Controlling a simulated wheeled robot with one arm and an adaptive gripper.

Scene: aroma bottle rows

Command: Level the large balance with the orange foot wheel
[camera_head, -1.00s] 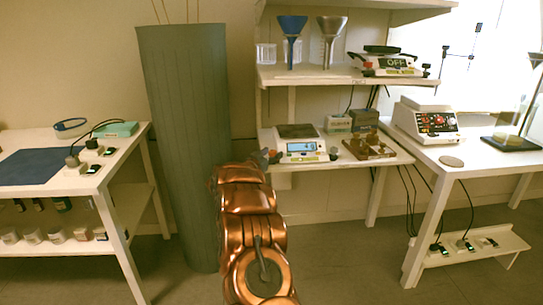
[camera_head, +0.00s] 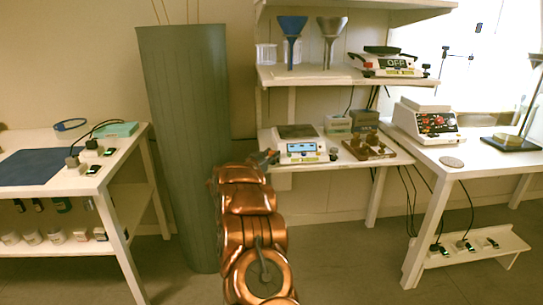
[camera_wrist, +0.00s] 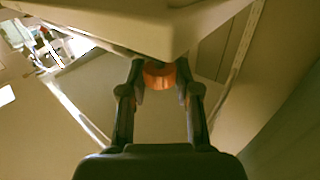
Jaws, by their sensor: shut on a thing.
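The large balance (camera_head: 301,148), white with a dark pan and a small blue display, stands on the middle bench at its left end. In the wrist view its pale body (camera_wrist: 130,22) fills the top of the picture. The orange foot wheel (camera_wrist: 159,76) sits just below the body's lower edge. My gripper (camera_wrist: 161,84) has one dark finger on each side of the wheel and is shut on it. In the head view my gripper (camera_head: 268,157) is at the balance's left side, and the wheel cannot be made out there.
A brown rack (camera_head: 368,149) and small boxes (camera_head: 338,124) stand right of the balance. A shelf (camera_head: 325,77) with funnels and a device reading OFF hangs above. A tall grey-green column (camera_head: 183,140) stands close left of my arm.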

